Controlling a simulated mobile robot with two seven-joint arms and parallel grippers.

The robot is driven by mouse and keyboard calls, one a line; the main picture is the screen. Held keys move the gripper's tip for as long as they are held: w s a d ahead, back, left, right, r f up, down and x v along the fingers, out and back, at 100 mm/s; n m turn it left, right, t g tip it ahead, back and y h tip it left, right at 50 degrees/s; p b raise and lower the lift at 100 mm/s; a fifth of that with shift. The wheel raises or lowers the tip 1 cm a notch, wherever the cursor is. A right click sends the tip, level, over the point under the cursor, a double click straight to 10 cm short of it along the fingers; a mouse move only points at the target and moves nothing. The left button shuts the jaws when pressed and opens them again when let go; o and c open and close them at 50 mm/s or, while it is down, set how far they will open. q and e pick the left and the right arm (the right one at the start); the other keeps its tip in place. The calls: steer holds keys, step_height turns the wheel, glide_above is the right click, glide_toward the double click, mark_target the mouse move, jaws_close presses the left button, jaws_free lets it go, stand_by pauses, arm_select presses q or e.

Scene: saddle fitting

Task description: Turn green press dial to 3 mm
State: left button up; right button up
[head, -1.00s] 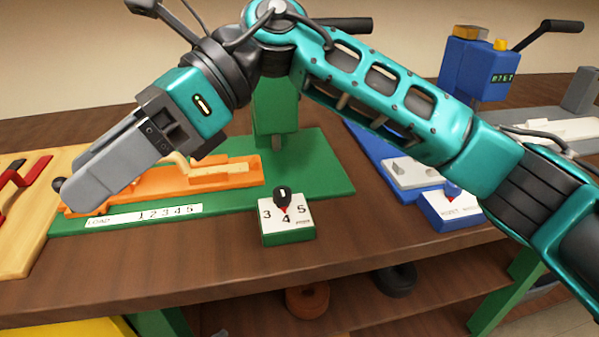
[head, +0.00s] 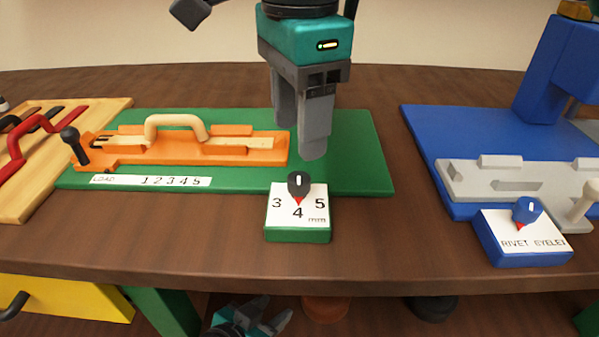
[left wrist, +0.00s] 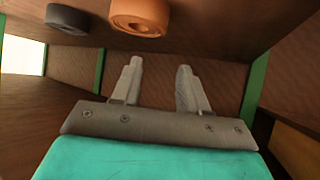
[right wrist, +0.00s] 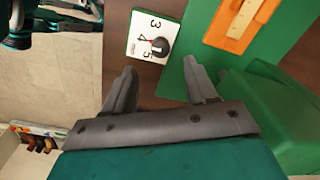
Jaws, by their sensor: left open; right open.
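The green press dial is a black knob (head: 299,185) on a white-topped green block (head: 297,233) at the table's front. Its red pointer faces 4 on a 3, 4, 5 mm scale. In the right wrist view the knob (right wrist: 159,46) is ahead of the fingertips. My right gripper (head: 303,142) is open and empty, pointing down above the green base plate (head: 360,160), behind the dial and apart from it. My left gripper (head: 262,318) is low, below the table's front edge; the left wrist view shows it open and empty (left wrist: 157,80).
An orange fixture (head: 235,150) with a tan handle lies on the green plate. A blue press (head: 560,70) with its own dial (head: 526,211) stands right. An orange roll (left wrist: 140,16) and a dark roll (left wrist: 68,18) show beneath the table. The tabletop around the dial is clear.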

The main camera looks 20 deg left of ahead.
mark_target(298, 177)
step_height(298, 177, down, 6)
steer(key=shift+w+f+b, duration=0.1)
steer(key=shift+f+b, duration=0.05)
steer(key=shift+b, duration=0.5)
steer(key=shift+a+f, duration=0.1)
steer(key=shift+f, duration=0.35)
steer(key=c, duration=1.1)
arm_select(q)
steer(key=shift+w+d+f, duration=0.15)
steer(key=shift+d+f, duration=0.1)
steer(key=shift+f, duration=0.35)
arm_select(e)
steer(key=shift+o, duration=0.2)
